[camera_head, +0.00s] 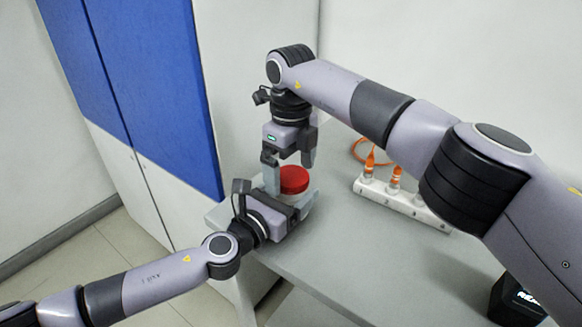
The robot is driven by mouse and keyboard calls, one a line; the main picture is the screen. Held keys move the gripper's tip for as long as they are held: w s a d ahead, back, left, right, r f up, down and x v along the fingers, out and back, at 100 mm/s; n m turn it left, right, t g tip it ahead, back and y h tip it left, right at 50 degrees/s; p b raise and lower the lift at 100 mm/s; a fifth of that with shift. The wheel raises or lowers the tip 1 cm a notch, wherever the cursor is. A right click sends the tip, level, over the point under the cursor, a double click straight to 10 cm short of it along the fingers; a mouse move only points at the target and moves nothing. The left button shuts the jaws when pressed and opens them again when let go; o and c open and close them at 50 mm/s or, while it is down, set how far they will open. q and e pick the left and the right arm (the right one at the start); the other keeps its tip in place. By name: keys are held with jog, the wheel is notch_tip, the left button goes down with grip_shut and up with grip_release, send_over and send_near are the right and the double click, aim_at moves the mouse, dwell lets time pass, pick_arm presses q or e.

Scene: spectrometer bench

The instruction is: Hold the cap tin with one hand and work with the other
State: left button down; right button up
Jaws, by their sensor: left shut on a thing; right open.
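The cap tin (294,180) shows a round red lid and a pale body, upright near the left end of the grey bench. My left gripper (290,196) comes in from the left and is shut around the tin's sides, hiding much of the body. My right gripper (288,163) points down just above the red lid, with its jaws open. Its fingers hang over the lid's far edge; I cannot tell whether they touch it.
A white power strip (408,203) with orange plugs (395,176) and an orange cable lies to the right on the bench (335,240). A black box (515,300) is at the lower right. Blue and white cabinets stand at the left.

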notch_tip(320, 180, up, 8)
jog(key=shift+f, duration=0.25)
pick_arm(q)
grip_release()
jog(key=shift+v, duration=3.6)
